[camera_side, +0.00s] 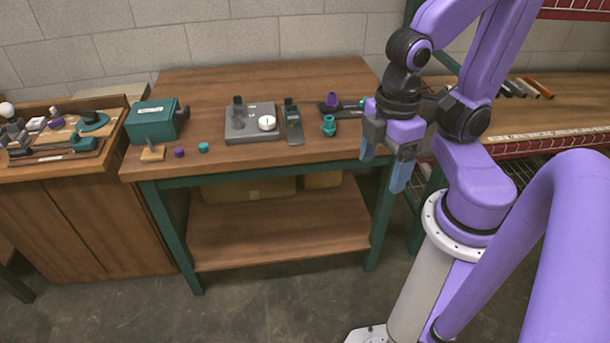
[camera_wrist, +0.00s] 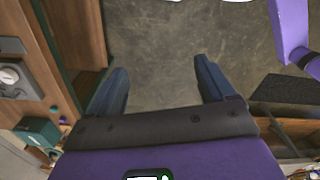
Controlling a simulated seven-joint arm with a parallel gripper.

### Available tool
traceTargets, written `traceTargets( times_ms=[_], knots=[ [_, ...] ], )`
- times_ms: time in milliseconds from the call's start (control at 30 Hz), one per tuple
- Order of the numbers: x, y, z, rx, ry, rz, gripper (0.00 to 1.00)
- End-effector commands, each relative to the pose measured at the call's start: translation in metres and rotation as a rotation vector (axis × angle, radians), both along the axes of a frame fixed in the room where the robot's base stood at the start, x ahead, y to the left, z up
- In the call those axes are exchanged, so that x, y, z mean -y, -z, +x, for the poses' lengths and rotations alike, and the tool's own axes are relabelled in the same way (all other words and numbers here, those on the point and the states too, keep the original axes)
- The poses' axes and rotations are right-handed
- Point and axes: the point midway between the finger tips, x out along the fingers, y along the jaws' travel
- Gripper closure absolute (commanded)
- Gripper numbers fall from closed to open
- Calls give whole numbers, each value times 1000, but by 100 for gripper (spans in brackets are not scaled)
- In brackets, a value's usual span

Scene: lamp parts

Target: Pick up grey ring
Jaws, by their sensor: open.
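I cannot make out a separate grey ring with certainty in either view. A grey base plate (camera_side: 250,133) on the workbench bears a white round piece (camera_side: 267,123) and a dark upright piece (camera_side: 238,106). The plate also shows at the left edge of the wrist view (camera_wrist: 20,108). A small purple piece (camera_side: 179,153) and a small teal piece (camera_side: 203,147) lie on the bench left of the plate. My gripper (camera_side: 384,165) is open and empty, pointing down near the bench's front right corner. In the wrist view its blue fingers (camera_wrist: 161,68) are wide apart over the floor.
A teal vise-like box (camera_side: 153,121) stands at the bench's left. A dark stand (camera_side: 292,122) and a teal fitting (camera_side: 328,125) are right of the plate. A side table (camera_side: 60,170) holds several parts. The bench's front middle is mostly clear.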

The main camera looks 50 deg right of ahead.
Motion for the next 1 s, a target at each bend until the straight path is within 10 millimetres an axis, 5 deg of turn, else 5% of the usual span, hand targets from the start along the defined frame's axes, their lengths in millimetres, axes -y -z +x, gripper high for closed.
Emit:
traceTargets(
  times_ms=[567,767,1000],
  knots=[
    [-1,0,6,-1,36,-1,20],
    [1,-4,50,-6,333,-3,20],
    [25,-5,122,-12,801,-4,20]
  ],
)
